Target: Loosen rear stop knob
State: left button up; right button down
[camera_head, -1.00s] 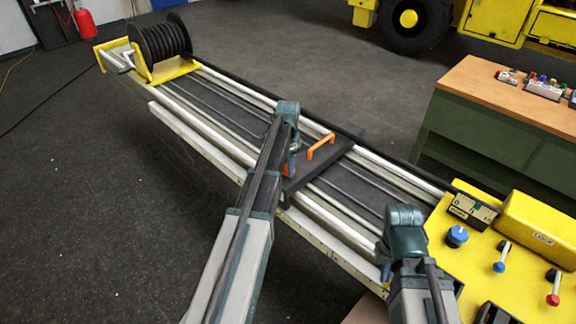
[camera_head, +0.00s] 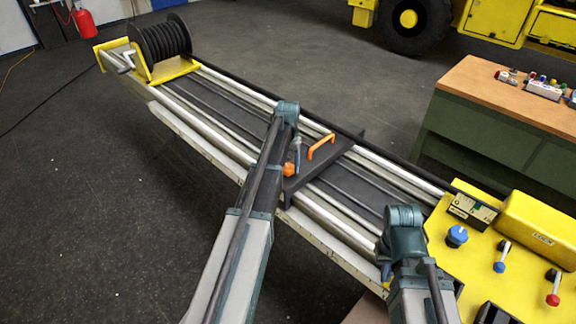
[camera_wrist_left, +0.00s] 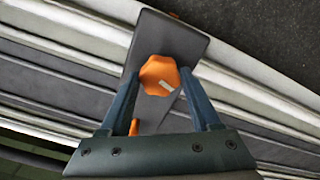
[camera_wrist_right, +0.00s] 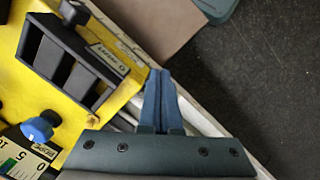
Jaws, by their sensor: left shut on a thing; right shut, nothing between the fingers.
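The orange stop knob (camera_wrist_left: 158,75) sits on a dark plate (camera_wrist_left: 188,42) across the rails. In the left wrist view it is between the fingers of my left gripper (camera_wrist_left: 161,84), which is shut on it. A pale mark shows on the knob. The knob also shows in the head view (camera_head: 288,170), beside the gripper, at the near side of the dark carriage. My right gripper (camera_wrist_right: 160,75) is shut and empty, pointing down near the yellow panel. In the head view, its fingertips are mostly hidden behind my right arm.
An orange handle (camera_head: 321,146) stands on the carriage. Long silver rails (camera_head: 232,156) run to a black cable reel (camera_head: 160,40) at the far left. The yellow control panel (camera_head: 478,243) with knobs and levers lies at right. A green workbench (camera_head: 485,150) stands behind it.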

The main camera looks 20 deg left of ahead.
pick_arm(q)
jog(key=n, duration=0.4)
jog(key=shift+n, duration=0.4)
jog(key=n, duration=0.3)
jog(key=shift+n, duration=0.3)
jog(key=n, duration=0.4)
jog(key=shift+n, duration=2)
jog(key=o, duration=1.4)
jog(key=shift+r, duration=0.1)
